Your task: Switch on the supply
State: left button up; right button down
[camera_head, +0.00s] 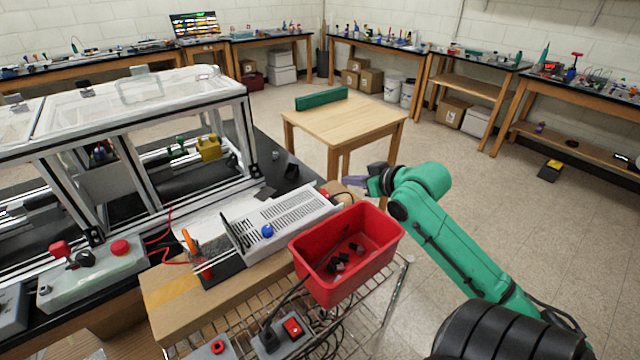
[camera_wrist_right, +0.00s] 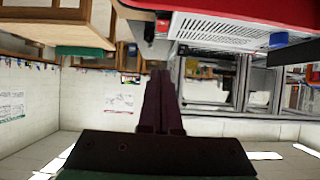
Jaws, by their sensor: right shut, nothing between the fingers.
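A white perforated metal case (camera_head: 285,220), which looks like the supply, lies on a wooden board behind the red bin. A blue knob (camera_head: 267,231) sits on its near side. A grey box with a red switch (camera_head: 292,327) stands lower down at the front; the switch's position is too small to tell. My right gripper (camera_head: 354,183) is shut and empty, beyond the red bin, near the case's far right end. In the right wrist view its fingers (camera_wrist_right: 159,95) are together, with the case (camera_wrist_right: 225,27) and blue knob (camera_wrist_right: 279,41) above. My left gripper is not in view.
A red bin (camera_head: 308,247) with small black parts stands close in front of the case. Cables and a wire rack (camera_head: 372,318) lie below it. The extrusion frame (camera_head: 245,130) is at left. A wooden table (camera_head: 345,120) stands behind; open floor is at right.

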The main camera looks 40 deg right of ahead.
jog(key=shift+s+r, duration=0.2)
jog(key=shift+s, duration=0.25)
jog(key=p, duration=0.2)
send_over(328, 196)
jog(key=s, duration=0.2)
notch_tip(328, 196, down, 4)
jog(key=shift+w, duration=0.1)
jog(key=f, duration=0.1)
jog(key=w+f, duration=0.1)
jog(key=f+p, duration=0.1)
jog(key=shift+w+f, duration=0.4)
jog(key=shift+f, duration=0.45)
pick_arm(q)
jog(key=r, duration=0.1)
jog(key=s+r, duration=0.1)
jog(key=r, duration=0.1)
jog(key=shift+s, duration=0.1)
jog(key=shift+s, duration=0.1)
